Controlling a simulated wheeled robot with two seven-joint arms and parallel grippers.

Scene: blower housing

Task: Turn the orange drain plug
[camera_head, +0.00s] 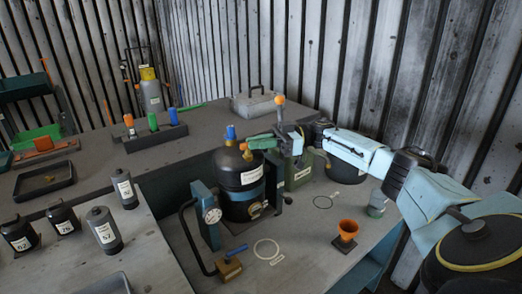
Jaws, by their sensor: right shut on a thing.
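A black cylindrical housing (240,192) with a white label stands upright on the right-hand bench. A small orange plug (244,147) shows at its upper right, beside a blue cap (231,132) on top. My right arm comes in from the right, and my right gripper (259,142) is at the orange plug, its fingers pointing left. It is shut on the plug, which is partly hidden by the fingers. My left gripper is not in view.
An orange funnel (347,228) and a green-grey jar (377,204) are at the right. A green canister (299,172) is behind. Labelled black bottles (104,231) stand on the left bench.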

